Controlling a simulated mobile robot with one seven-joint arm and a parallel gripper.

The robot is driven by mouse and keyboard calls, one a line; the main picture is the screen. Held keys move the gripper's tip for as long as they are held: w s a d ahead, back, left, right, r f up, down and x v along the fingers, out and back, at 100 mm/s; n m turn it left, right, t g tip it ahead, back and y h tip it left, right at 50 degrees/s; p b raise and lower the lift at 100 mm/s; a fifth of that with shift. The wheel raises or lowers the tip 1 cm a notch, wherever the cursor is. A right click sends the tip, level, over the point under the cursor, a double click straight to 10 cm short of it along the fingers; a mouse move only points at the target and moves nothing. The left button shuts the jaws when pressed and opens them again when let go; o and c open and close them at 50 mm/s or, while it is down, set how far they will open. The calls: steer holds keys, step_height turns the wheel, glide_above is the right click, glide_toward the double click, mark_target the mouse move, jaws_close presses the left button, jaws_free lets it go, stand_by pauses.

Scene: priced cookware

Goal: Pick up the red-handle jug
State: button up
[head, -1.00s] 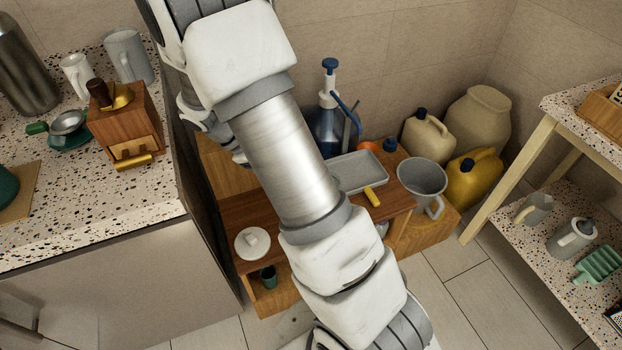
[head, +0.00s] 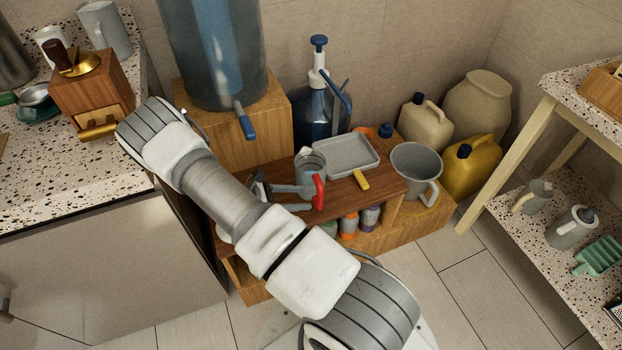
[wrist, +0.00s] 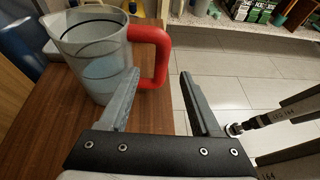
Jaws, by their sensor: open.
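The red-handle jug (head: 311,163) is a grey, see-through measuring jug standing upright on the wooden bench. Its red handle (head: 318,192) faces toward my gripper (head: 306,199). In the wrist view the jug (wrist: 92,62) is at the upper left, with the red handle (wrist: 160,60) on its right side. My gripper (wrist: 159,76) is open and empty, its fingertips close to the handle. The lower part of the handle shows between the two fingertips; I cannot tell whether they touch it.
A grey tray (head: 345,155) with a yellow handle lies right of the jug, and a grey bucket-like pitcher (head: 417,166) stands farther right. A large water container (head: 218,55) with a blue tap stands behind left. A terrazzo counter (head: 95,190) edges the left side.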

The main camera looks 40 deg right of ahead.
steer(key=x, duration=0.4)
steer(key=shift+s+d+f+b, duration=0.15)
steer(key=shift+d+b, duration=0.15)
steer(key=shift+b, duration=0.05)
steer(key=shift+b+x, duration=0.6)
steer(key=shift+x, duration=2.05)
jaws_close()
steer(key=shift+r, duration=0.2)
